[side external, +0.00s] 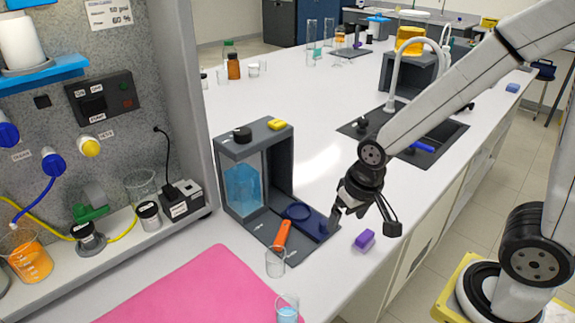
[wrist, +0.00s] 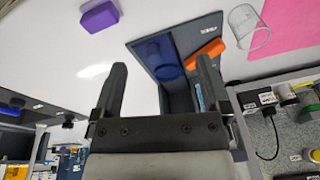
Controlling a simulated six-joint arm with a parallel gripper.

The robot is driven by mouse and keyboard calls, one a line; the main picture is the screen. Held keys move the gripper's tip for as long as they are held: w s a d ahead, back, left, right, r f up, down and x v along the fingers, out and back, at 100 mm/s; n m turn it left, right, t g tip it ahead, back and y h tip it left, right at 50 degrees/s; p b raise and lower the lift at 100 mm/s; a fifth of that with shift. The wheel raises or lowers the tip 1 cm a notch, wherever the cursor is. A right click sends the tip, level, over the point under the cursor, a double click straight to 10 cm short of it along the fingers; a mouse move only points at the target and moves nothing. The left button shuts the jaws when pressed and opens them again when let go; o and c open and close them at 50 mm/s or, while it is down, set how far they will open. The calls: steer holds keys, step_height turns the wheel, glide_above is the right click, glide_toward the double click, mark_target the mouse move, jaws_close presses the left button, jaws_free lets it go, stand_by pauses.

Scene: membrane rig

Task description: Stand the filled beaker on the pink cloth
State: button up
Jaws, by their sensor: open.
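A small clear beaker with blue liquid (side external: 287,312) stands at the right edge of the pink cloth (side external: 200,285), at the bottom of the side view. Its base is at the frame edge, so I cannot tell whether it rests fully on the cloth. The cloth also shows at the top right of the wrist view (wrist: 294,22). The filled beaker is not evident there. My gripper (side external: 364,221) is open and empty, above the bench to the right of the rig, away from the beaker. Its two fingers show apart in the wrist view (wrist: 162,68).
An empty clear beaker (side external: 275,262) stands between the cloth and the dark rig (side external: 227,160), which has an orange handle (side external: 282,235) on its base. A purple block (side external: 364,240) lies below my gripper. The sink (side external: 440,135) is behind. The bench front edge is close.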

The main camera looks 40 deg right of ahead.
steer(key=shift+s+d+f+n, duration=0.1)
steer(key=shift+s+d+n, duration=0.1)
steer(key=shift+d+n, duration=0.5)
steer(key=shift+s+d+f+n, duration=0.1)
steer(key=shift+s+d+n, duration=0.1)
steer(key=shift+d+n, duration=0.45)
stand_by(0.3)
